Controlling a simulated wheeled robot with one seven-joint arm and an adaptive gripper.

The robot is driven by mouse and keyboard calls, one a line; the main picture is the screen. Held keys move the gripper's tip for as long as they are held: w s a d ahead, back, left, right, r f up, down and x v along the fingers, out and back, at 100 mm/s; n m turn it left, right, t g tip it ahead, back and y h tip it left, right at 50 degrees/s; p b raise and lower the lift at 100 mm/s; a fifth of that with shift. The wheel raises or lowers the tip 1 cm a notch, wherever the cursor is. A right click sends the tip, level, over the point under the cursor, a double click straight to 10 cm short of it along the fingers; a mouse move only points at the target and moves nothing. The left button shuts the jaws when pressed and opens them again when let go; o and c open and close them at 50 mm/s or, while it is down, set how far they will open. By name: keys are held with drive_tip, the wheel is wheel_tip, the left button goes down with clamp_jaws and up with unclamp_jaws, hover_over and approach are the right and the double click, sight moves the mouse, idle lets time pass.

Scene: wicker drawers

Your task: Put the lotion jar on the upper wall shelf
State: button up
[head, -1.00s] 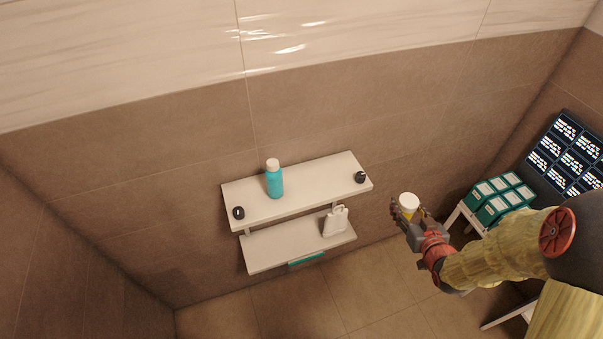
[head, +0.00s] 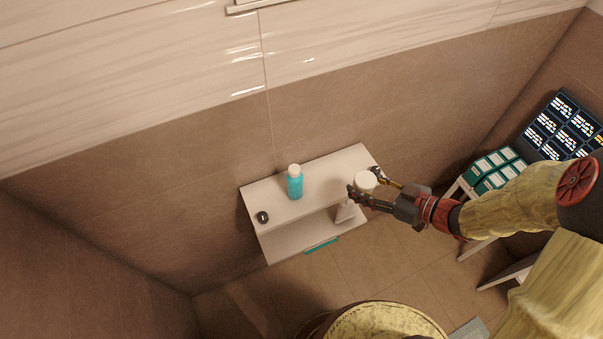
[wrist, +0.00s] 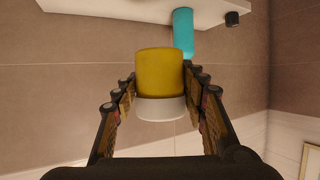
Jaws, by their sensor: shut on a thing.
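The lotion jar is yellow with a white lid; its lid (head: 365,182) shows in the head view and its yellow body (wrist: 160,72) in the wrist view. My gripper (head: 366,187) is shut on the jar, with one finger on each side. In the head view the jar overlaps the right end of the white upper wall shelf (head: 325,182). The wrist view appears upside down, and a gap shows there between the jar and the shelf (wrist: 110,9). The jar looks upright.
A teal bottle (head: 295,184) with a white cap stands mid-shelf. A small black round object (head: 262,217) is at the left end. Bare shelf lies right of the bottle. The lower shelf (head: 290,246) holds a partly hidden white item (head: 345,212). Teal boxes (head: 494,170) stand right.

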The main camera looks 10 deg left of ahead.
sight(335, 178)
drive_tip(key=shift+o, duration=0.2)
drive_tip(key=w+a+f, duration=0.4)
drive_tip(key=w+a, duration=0.1)
drive_tip(key=w, duration=0.3)
drive_tip(key=shift+b, duration=0.45)
drive_tip(key=w+f, duration=0.1)
drive_tip(key=w+a+f, duration=0.1)
drive_tip(key=f, duration=0.1)
drive_tip(key=w+f, duration=0.1)
drive_tip(key=f, duration=0.1)
drive_tip(key=shift+w+a+b, duration=0.35)
drive_tip(key=shift+a, duration=0.05)
drive_tip(key=shift+c, duration=0.2)
drive_tip(key=shift+w+a+f, duration=0.2)
drive_tip(key=shift+w+f, duration=0.2)
drive_tip(key=shift+f, duration=1.6)
drive_tip(key=shift+f, duration=0.15)
drive_tip(key=o, duration=1.3)
drive_tip(key=shift+c, duration=0.2)
